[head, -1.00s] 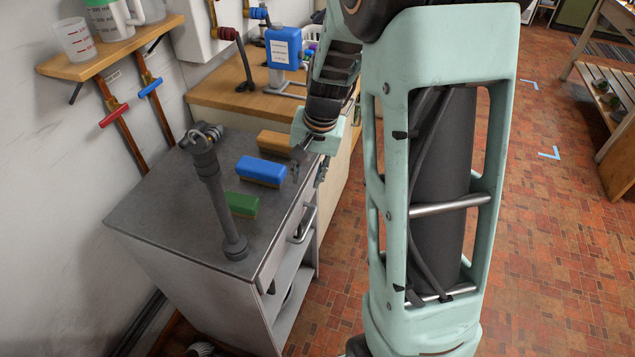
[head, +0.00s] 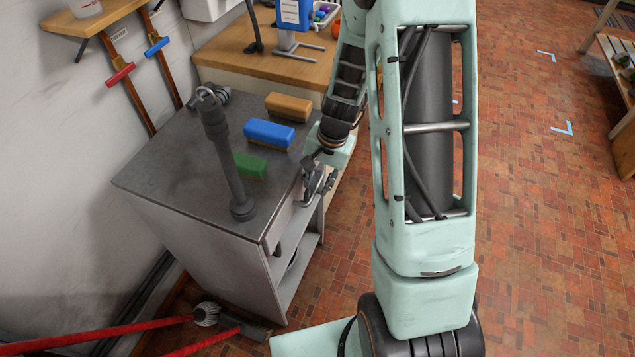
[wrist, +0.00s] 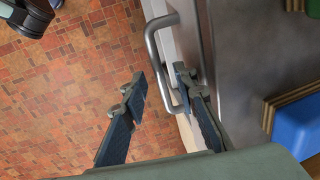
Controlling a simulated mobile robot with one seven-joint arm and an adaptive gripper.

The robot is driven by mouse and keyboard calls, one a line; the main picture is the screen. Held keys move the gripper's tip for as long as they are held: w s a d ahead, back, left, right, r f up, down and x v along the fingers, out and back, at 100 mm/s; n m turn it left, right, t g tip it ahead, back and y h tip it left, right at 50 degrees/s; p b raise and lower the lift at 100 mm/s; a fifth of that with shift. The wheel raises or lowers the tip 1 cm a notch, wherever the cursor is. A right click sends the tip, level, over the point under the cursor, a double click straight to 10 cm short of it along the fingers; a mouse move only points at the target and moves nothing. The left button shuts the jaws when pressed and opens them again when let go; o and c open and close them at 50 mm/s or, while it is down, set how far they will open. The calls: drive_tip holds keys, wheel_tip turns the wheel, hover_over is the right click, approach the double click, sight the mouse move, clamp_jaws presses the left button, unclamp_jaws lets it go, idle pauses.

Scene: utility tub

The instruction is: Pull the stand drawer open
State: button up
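The grey metal stand (head: 175,165) is left of centre in the head view. Its drawer (head: 282,222) is under the top and looks flush with the front. The drawer's metal bar handle (wrist: 153,45) shows clearly in the wrist view. In the head view my gripper (head: 314,182) is at the drawer front and mostly covers the handle. In the wrist view my gripper (wrist: 162,84) is open, with one finger on each side of the handle bar. A gap shows between the left finger and the bar; I cannot tell whether the right finger touches it.
Green (head: 250,166), blue (head: 269,134) and orange (head: 288,107) brushes lie on the stand top beside a grey upright fixture (head: 228,165). An open shelf (head: 298,270) is below the drawer. A wooden counter (head: 235,58) stands behind.

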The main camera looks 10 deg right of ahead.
drive_tip(key=shift+f, duration=0.1)
drive_tip(key=shift+c, duration=0.5)
clamp_jaws()
drive_tip(key=s+d+b, duration=0.4)
drive_tip(key=s+d, duration=0.5)
drive_tip(key=d, duration=0.4)
drive_tip(key=s+d+b, duration=0.5)
drive_tip(key=s+d, duration=0.4)
drive_tip(key=d, duration=0.3)
drive_tip(key=shift+s+d, duration=0.4)
drive_tip(key=shift+o, duration=0.5)
unclamp_jaws()
